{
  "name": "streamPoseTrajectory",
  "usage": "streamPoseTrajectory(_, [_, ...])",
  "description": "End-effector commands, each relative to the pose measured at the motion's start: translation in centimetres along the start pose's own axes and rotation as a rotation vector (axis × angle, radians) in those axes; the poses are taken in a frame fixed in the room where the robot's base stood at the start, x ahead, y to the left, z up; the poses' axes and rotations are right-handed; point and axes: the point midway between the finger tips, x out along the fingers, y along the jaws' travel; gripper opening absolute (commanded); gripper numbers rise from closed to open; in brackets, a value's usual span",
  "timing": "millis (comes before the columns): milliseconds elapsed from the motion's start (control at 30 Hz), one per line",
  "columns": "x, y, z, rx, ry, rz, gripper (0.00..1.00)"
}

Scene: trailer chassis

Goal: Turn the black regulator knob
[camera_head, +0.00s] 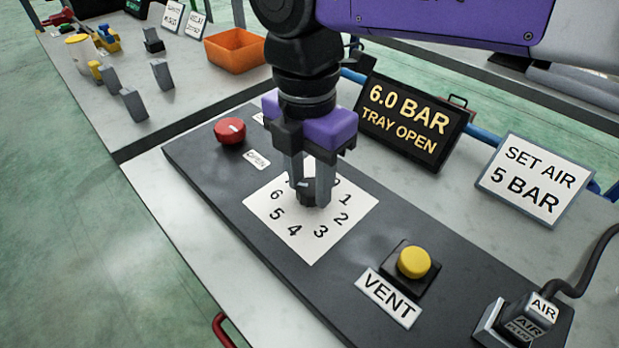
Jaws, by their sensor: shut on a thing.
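The black regulator knob (308,193) stands in the middle of a white dial plate (297,239) with numbers around it. The numbers 1 to 6 are readable; those at the top are partly hidden by my gripper. My gripper (311,196) points down from above and is shut on the knob, one finger on each side. A light mark shows on the knob between the fingers. A display (410,121) behind reads "6.0 BAR TRAY OPEN". A sign (532,179) at the right reads "SET AIR 5 BAR".
On the same dark panel (215,187) are a red knob (230,131) beside an "OPEN" label, a yellow button (414,262) with a "VENT" label, and an air plug (524,322) with a black cable. An orange bin (235,50) and grey blocks stand at the back left.

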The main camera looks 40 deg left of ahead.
Motion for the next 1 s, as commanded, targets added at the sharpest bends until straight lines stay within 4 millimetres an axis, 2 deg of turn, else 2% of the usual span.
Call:
streamPoseTrajectory(200, [-0.1,0.0,0.0,0.0,-0.002,0.001,0.0])
streamPoseTrajectory(233, [-0.1,0.0,0.0,-0.001,-0.002,0.001,0.43])
streamPoseTrajectory(300, [-0.1,0.0,0.0,-0.001,-0.002,0.001,0.57])
streamPoseTrajectory(333, [-0.1,0.0,0.0,-0.001,-0.002,0.001,0.59])
streamPoseTrajectory(733, [-0.4,0.0,0.0,-0.001,-0.001,0.001,0.59])
streamPoseTrajectory(867, [-1.7,0.1,0.0,-0.001,-0.002,0.002,0.59])
streamPoseTrajectory(1000, [-3.8,0.1,0.1,0.0,-0.003,0.002,0.59])
